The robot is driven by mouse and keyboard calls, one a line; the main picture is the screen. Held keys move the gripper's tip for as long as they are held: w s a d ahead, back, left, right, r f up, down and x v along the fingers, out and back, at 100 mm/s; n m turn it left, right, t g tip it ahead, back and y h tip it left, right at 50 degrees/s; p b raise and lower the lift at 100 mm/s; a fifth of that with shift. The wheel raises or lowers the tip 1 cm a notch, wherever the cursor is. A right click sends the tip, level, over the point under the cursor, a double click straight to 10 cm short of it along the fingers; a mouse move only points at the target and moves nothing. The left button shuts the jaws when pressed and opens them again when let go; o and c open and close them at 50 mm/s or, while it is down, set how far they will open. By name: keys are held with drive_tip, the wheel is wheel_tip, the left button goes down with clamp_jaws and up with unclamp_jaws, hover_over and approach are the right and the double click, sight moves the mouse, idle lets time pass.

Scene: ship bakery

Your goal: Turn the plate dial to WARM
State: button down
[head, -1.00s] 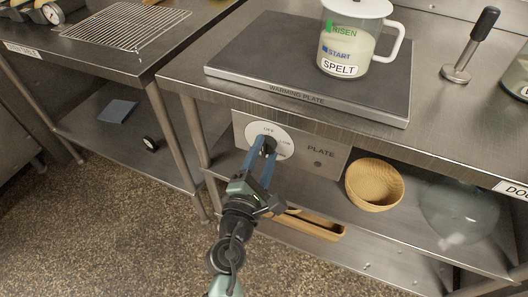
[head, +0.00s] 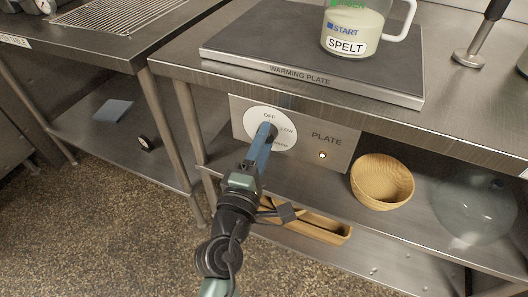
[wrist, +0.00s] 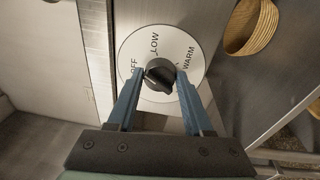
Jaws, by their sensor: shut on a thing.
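The plate dial is a white disc (head: 258,118) with a black knob on the panel below the warming plate. In the wrist view the disc (wrist: 130,50) reads OFF, LOW and WARM around the black knob (wrist: 160,82). My gripper's blue fingers (wrist: 161,74) are on either side of the knob, shut on it. In the head view my gripper (head: 268,132) reaches the dial from below and hides most of the knob. I cannot tell which mark the knob points to. The small lamp (head: 322,155) on the PLATE panel (head: 340,120) glows.
The warming plate (head: 300,50) lies on the steel counter above, with a SPELT jug (head: 350,25) on it. A woven basket (head: 382,182), a glass bowl (head: 470,210) and a wooden tray (head: 325,228) are below the counter. A table leg (head: 172,140) stands left of the panel.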

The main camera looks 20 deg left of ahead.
drive_tip(key=shift+a+f+m+h+b, duration=0.15)
drive_tip(key=shift+m+h+b, duration=0.5)
drive_tip(key=shift+m+b, duration=3)
drive_tip(key=shift+a+r+m+h+b, duration=0.1)
drive_tip(key=shift+m+h+b, duration=0.5)
drive_tip(key=shift+m+b, duration=3.05)
drive_tip(key=shift+a+f+m+h+b, duration=0.15)
drive_tip(key=shift+m+h+b, duration=0.5)
drive_tip(key=shift+m+b, duration=3)
drive_tip(key=m+p, duration=0.2)
drive_tip(key=shift+r+m, duration=0.15)
drive_tip(key=shift+m, duration=0.2)
drive_tip(key=shift+c, duration=1.6)
unclamp_jaws()
